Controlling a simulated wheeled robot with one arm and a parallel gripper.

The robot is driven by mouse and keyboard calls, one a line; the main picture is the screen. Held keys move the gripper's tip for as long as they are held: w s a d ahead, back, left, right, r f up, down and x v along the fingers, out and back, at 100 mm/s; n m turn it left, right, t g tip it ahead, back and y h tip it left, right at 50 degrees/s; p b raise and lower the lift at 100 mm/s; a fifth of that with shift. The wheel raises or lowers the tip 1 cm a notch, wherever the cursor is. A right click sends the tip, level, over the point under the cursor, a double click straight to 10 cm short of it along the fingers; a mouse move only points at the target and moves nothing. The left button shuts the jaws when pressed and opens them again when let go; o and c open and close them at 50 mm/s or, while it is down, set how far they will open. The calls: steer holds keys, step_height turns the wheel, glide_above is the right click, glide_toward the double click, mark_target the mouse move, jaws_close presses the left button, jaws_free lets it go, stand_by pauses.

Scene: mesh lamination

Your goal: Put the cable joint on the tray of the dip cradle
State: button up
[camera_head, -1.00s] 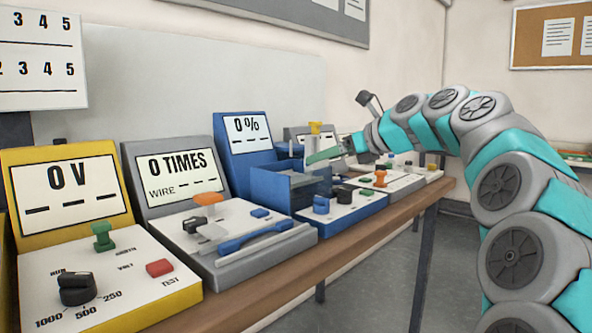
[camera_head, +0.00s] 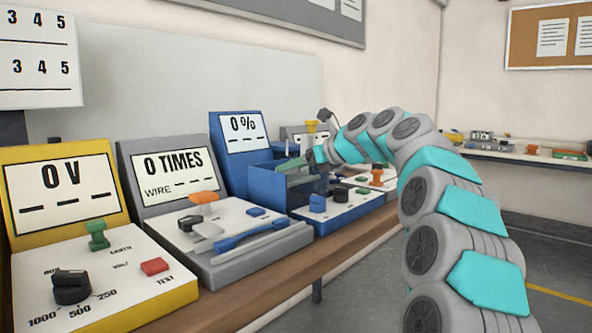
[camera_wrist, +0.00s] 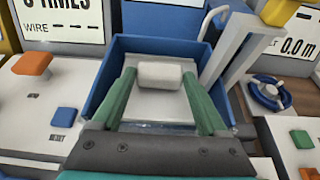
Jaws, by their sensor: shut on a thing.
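A white cylinder, which I take for the cable joint (camera_wrist: 160,74), lies crosswise between the green fingertips of my gripper (camera_wrist: 160,77) in the wrist view. My gripper is shut on it. Below it is a pale flat plate (camera_wrist: 158,106), apparently the tray of the dip cradle, inside the blue tank (camera_wrist: 98,98). I cannot tell whether the joint touches the plate. In the head view my gripper (camera_head: 297,164) is at the top of the blue tank (camera_head: 265,188), and the joint is too small to make out. A yellow-topped post (camera_head: 311,126) stands beside the gripper.
The grey wire-test unit (camera_head: 250,240) stands left of the tank, with an orange knob and blue lever. A panel (camera_head: 345,206) with blue and black knobs is in front. In the wrist view a pale upright (camera_wrist: 230,48) rises close to the right finger.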

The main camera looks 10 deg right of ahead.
steer(key=shift+f, duration=0.3)
steer(key=o, duration=1.3)
steer(key=v, duration=1.2)
steer(key=shift+r, duration=0.1)
